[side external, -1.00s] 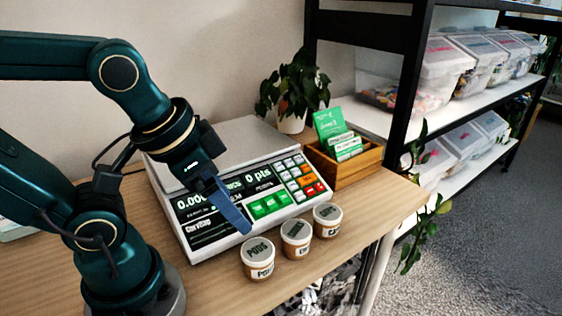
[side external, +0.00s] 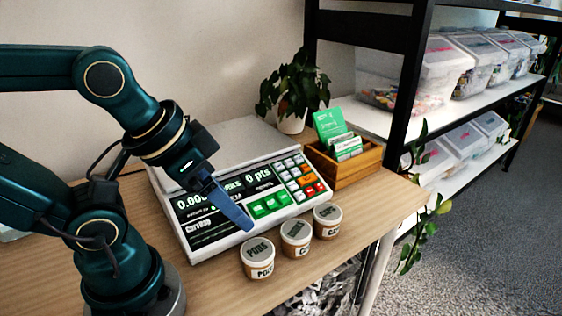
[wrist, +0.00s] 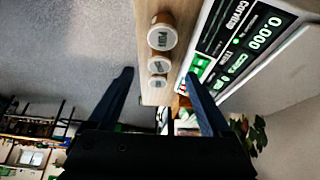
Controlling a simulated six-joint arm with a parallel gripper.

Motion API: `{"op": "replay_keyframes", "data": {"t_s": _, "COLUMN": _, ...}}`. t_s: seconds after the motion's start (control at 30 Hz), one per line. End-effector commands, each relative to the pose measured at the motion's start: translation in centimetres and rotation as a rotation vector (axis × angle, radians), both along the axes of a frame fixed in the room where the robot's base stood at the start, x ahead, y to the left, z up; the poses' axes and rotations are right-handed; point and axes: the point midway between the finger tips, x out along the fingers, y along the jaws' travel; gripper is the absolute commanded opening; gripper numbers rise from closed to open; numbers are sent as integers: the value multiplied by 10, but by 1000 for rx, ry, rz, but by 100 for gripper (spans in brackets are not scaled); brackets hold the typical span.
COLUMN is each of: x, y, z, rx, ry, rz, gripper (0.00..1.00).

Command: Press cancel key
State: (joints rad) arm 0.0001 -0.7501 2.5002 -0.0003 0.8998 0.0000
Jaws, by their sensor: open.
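The weighing station (side external: 190,245) has a pale top plate and a dark front panel with lit displays. Its keypad (side external: 299,176) at the panel's right has white, orange and red keys. The red keys (side external: 314,189) are at its lower right. No key's label is legible, so I cannot tell which is cancel. My gripper (side external: 246,224) hangs over the panel's lower front, left of the keys, with blue fingers. In the wrist view my gripper (wrist: 160,72) is open and empty, fingers wide apart. Contact with the panel cannot be seen.
Three lidded tubs (side external: 295,232) stand along the table's front edge, close to the station. A wooden card box (side external: 343,166) is right of the keypad, with a potted plant (side external: 293,92) behind. Bare table (side external: 390,195) lies at the right.

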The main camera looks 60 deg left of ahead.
Motion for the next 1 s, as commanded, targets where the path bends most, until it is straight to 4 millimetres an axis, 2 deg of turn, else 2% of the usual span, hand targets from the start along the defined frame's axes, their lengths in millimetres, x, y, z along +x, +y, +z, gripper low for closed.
{"op": "replay_keyframes", "data": {"t_s": 0.13, "x": 0, "y": 0, "z": 0, "rx": 0, "ry": 0, "rz": 0, "gripper": 83}}
{"op": "replay_keyframes", "data": {"t_s": 0.17, "x": 0, "y": 0, "z": 0, "rx": 0, "ry": 0, "rz": 0, "gripper": 75}}
{"op": "replay_keyframes", "data": {"t_s": 0.3, "x": 0, "y": 0, "z": 0, "rx": 0, "ry": 0, "rz": 0, "gripper": 22}}
{"op": "replay_keyframes", "data": {"t_s": 0.37, "x": 0, "y": 0, "z": 0, "rx": 0, "ry": 0, "rz": 0, "gripper": 0}}
{"op": "replay_keyframes", "data": {"t_s": 1.0, "x": 0, "y": 0, "z": 0, "rx": 0, "ry": 0, "rz": 0, "gripper": 0}}
